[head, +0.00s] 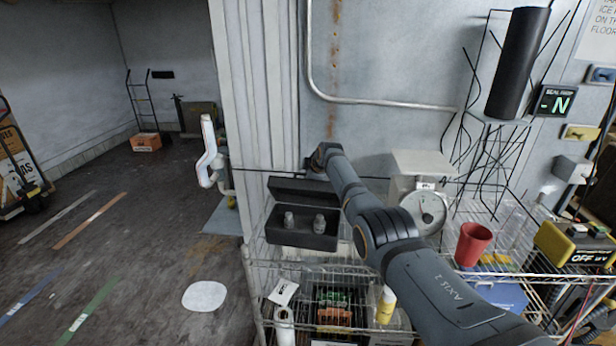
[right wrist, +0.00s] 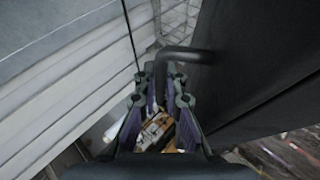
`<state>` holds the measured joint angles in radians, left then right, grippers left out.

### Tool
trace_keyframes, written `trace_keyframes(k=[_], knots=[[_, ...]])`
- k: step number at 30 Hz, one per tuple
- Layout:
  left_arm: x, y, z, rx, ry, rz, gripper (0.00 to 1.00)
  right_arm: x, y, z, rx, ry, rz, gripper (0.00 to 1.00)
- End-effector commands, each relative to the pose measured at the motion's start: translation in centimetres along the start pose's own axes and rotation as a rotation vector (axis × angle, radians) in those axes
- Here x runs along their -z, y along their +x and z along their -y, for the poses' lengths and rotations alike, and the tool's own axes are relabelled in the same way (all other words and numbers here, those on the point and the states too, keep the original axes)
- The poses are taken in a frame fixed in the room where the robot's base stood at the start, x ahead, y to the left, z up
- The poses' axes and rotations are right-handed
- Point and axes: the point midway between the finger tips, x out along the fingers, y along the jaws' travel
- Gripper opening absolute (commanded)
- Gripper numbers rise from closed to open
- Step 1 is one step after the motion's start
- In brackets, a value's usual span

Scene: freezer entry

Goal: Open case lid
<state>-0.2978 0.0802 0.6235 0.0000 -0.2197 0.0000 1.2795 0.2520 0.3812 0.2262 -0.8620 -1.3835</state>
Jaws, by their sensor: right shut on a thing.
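The dark grey case (head: 300,233) stands on the wire rack, with its lid (head: 304,191) raised along the back edge and its inside showing. Two small grey metal pieces (head: 289,220) (head: 320,224) sit inside the case. My right gripper (head: 312,166) is behind and above the lid, small and partly hidden in the head view. In the right wrist view my right gripper (right wrist: 161,84) is shut on the black bent handle (right wrist: 186,53). The dark lid panel (right wrist: 260,65) fills the right of that view. My left gripper is out of view.
A scale (head: 424,205) and a red cup (head: 472,243) stand right of the case. A white door handle (head: 207,152) is to the left. The wire rack (head: 252,285) holds items below. The floor at left is mostly open.

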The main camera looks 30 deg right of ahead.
Motion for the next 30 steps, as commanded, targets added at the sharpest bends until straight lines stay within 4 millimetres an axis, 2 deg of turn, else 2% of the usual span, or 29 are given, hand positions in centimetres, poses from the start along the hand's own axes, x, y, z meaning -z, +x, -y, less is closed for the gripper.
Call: trace_keyframes(k=[29, 30], knots=[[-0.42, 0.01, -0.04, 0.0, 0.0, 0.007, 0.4, -0.08, 0.03, 0.04, 0.0, 0.001, 0.001, 0.0], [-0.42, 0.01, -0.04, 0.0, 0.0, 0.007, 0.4, -0.08, 0.03, 0.04, 0.0, 0.001, 0.001, 0.11]])
